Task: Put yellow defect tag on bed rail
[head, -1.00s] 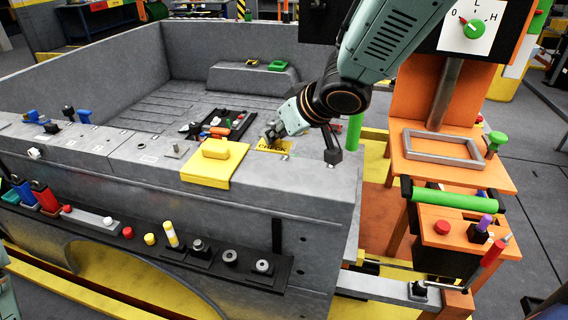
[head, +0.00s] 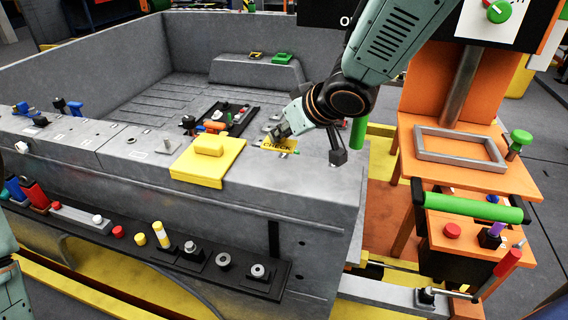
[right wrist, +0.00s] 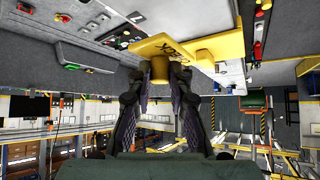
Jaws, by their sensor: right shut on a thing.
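The yellow tag (head: 278,146) with black CHECK lettering shows in the head view at the rail top, near its right end. My right gripper (head: 279,132) is shut on it from above. In the right wrist view the tag (right wrist: 165,45) shows beyond the fingertips of my right gripper (right wrist: 160,78), with a yellow stub between them. The bed rail (head: 310,178) is the broad grey wall top. I cannot tell whether the tag touches it. My left gripper is not in view; only part of my left arm shows at the left edge.
A yellow pad with a raised block (head: 208,160) lies on the rail left of the tag. A black tray (head: 225,118) of small parts sits behind. A dark post (head: 337,158) stands to the right. An orange stand (head: 455,155) is beyond the rail's end.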

